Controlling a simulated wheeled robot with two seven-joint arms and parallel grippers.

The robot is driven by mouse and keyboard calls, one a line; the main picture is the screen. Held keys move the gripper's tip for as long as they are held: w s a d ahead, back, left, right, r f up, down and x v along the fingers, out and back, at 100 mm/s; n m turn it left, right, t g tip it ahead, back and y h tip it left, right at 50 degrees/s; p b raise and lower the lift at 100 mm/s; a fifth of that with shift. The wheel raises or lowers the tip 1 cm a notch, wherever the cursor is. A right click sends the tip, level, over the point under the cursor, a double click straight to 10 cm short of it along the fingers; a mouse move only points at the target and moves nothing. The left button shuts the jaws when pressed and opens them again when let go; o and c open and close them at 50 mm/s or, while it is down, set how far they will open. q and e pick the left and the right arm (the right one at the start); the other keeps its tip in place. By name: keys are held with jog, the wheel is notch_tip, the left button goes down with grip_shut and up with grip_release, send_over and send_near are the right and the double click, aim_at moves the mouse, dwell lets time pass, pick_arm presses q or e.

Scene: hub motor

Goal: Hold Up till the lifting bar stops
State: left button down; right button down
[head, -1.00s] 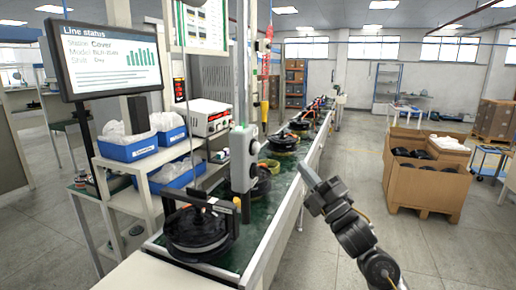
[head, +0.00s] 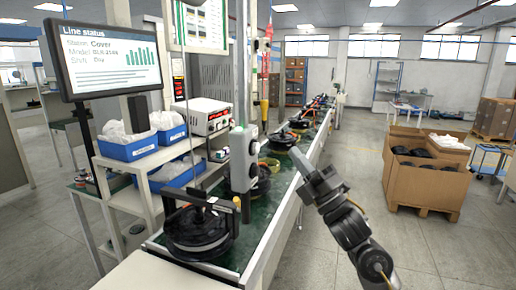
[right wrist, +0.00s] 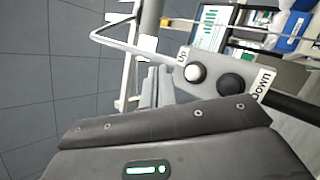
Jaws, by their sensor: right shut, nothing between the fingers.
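The grey control box (head: 241,160) hangs on a post over the near end of the conveyor. In the right wrist view its white Up button (right wrist: 195,73) and black Down button (right wrist: 231,85) face me. My right gripper (head: 298,156) is shut and empty, to the right of the box and apart from it in the head view. Its fingertips (right wrist: 158,80) show left of the Up button in the wrist view. The dark lifting bar (head: 208,203) sits low over a black hub motor (head: 197,232); I cannot tell whether they touch. My left gripper is out of view.
The green conveyor (head: 285,172) runs away from me with several more motors on it. A shelf with blue bins (head: 128,150) and a monitor (head: 103,55) stand at left. Cardboard boxes (head: 428,187) stand at right, with open floor between.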

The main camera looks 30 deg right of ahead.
aim_at(259, 144)
jog(key=shift+w+a, duration=0.55)
jog(key=shift+w, duration=0.25)
jog(key=shift+w+a, duration=0.6)
jog(key=shift+w, duration=0.25)
jog(key=shift+w+a, duration=0.55)
jog(key=shift+w, duration=0.25)
jog(key=shift+w+a, duration=0.1)
jog(key=shift+w+a, duration=0.15)
jog(key=shift+w, duration=0.15)
jog(key=shift+w+a+b, duration=0.3)
jog(key=shift+w, duration=0.15)
dwell(2.8)
jog(key=shift+s+d, duration=0.1)
dwell(1.4)
jog(key=shift+s+d, duration=0.45)
jog(key=shift+s, duration=0.25)
